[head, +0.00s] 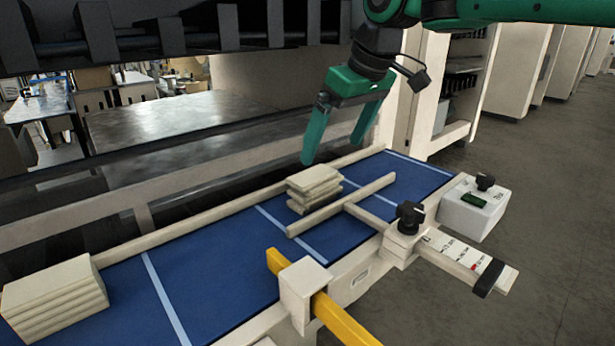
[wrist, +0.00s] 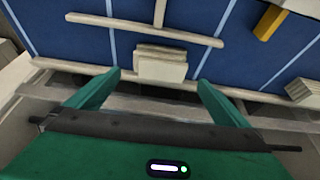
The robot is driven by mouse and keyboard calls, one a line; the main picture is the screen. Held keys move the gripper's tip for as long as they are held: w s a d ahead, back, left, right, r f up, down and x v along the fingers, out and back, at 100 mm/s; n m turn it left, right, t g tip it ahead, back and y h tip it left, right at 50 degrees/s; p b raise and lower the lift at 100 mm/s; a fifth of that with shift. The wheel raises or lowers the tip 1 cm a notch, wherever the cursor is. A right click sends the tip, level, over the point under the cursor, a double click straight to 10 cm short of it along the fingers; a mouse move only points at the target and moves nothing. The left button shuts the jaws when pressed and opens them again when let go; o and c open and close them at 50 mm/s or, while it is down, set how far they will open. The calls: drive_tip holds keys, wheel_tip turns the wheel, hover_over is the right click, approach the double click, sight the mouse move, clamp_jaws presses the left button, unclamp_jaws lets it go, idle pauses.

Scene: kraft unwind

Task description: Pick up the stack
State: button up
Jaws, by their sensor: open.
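A small stack (head: 314,188) of several flat beige pieces lies on the blue belt, slightly uneven, close to a beige guide bar. A larger, neater stack (head: 55,299) of beige pieces sits at the left end of the belt in the head view. My green gripper (head: 334,140) is open and empty, above and just behind the small stack. In the wrist view, the small stack (wrist: 161,64) lies beyond and between my open fingertips (wrist: 157,80), apart from both. The larger stack (wrist: 303,91) shows at the right edge there.
The blue belt (head: 225,260) has white cross lines and a low beige rail (head: 190,220) along its back edge. A T-shaped guide bar (head: 340,205) stands in front of the small stack. A yellow bar (head: 340,318) in a beige block and a black knob (head: 410,214) are at the front edge.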

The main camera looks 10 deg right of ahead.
sight(316, 174)
drive_tip(key=x, duration=0.7)
drive_tip(key=w+x, duration=0.1)
drive_tip(key=x, duration=0.3)
drive_tip(key=shift+a+r, duration=0.25)
drive_tip(key=shift+a, duration=0.15)
drive_tip(key=c, duration=0.9)
drive_tip(key=shift+c, duration=0.2)
